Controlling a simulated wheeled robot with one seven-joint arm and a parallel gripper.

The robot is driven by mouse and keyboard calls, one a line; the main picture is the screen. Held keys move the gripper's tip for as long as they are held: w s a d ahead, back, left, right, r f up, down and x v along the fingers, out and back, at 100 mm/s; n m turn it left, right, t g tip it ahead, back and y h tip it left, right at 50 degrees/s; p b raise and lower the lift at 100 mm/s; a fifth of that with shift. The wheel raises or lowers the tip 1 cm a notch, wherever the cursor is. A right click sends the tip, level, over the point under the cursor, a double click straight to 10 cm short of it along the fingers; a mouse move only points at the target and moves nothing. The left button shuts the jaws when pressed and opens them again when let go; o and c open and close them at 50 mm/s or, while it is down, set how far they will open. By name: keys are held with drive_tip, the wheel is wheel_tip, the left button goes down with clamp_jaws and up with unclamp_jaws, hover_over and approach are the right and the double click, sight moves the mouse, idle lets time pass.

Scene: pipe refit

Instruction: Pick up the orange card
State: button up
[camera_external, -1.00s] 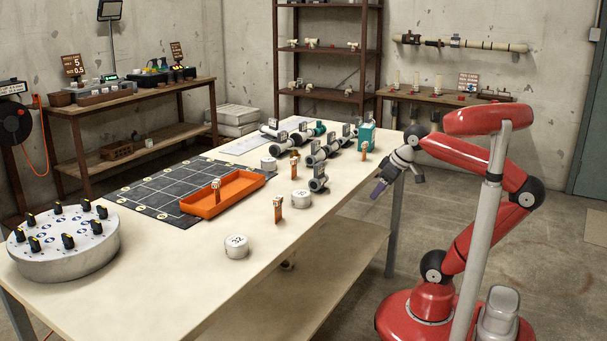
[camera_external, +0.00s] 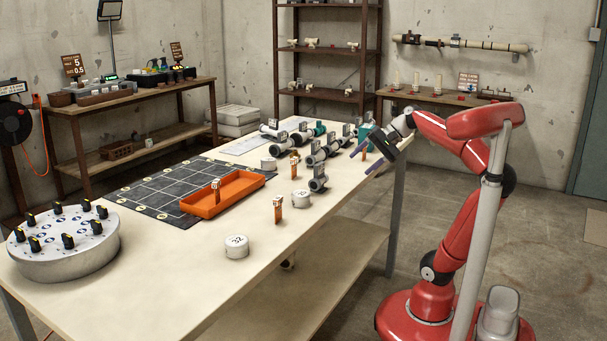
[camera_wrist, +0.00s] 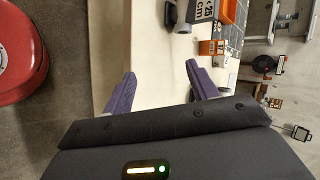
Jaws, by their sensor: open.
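Several small upright orange cards with pale tops stand on the workbench (camera_external: 185,290) in the external view. One card (camera_external: 278,211) is near the front edge, one (camera_external: 294,166) is among the pipe fittings, and one (camera_external: 364,151) is near the far right end. Another card (camera_external: 217,191) shows at the orange tray (camera_external: 232,196). I cannot tell which is meant. My gripper (camera_external: 360,169) is open and empty at the bench's right edge, its purple fingers apart. In the wrist view my gripper (camera_wrist: 160,73) has nothing between its fingers; an orange piece (camera_wrist: 211,47) lies beyond the right finger.
White labelled cylinders (camera_external: 236,247) stand on the bench. Grey pipe fittings (camera_external: 318,180) and a teal block (camera_external: 366,135) crowd its far right part. A round knob panel (camera_external: 64,243) is at the left and a dark grid mat (camera_external: 160,190) behind the tray. The front of the bench is mostly clear.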

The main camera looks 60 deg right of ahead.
sight(365, 152)
drive_tip(key=w+d+m+t, duration=0.1)
drive_tip(key=d+m, duration=0.1)
drive_tip(key=m, duration=0.1)
drive_tip(key=w+d+m+t, duration=0.1)
drive_tip(key=d+m+t, duration=0.1)
drive_tip(key=d+m, duration=0.1)
drive_tip(key=d+r+m+t, duration=0.1)
drive_tip(key=d+m, duration=0.2)
drive_tip(key=shift+w+t, duration=0.3)
drive_tip(key=shift+w, duration=0.1)
drive_tip(key=s+d+r+m+t+h, duration=0.1)
drive_tip(key=d+m+t+h, duration=0.2)
drive_tip(key=d+m, duration=0.4)
drive_tip(key=s+d+m+t+h, duration=0.2)
drive_tip(key=d+m+t, duration=0.1)
drive_tip(key=d+m, duration=0.4)
drive_tip(key=w+f, duration=0.1)
drive_tip(key=w, duration=0.2)
drive_tip(key=w+f, duration=0.3)
drive_tip(key=w, duration=0.2)
drive_tip(key=shift+w+a+f, duration=0.25)
drive_tip(key=shift+w+a, duration=0.05)
drive_tip(key=shift+a, duration=0.1)
drive_tip(key=c, duration=1.1)
drive_tip(key=shift+r, duration=0.15)
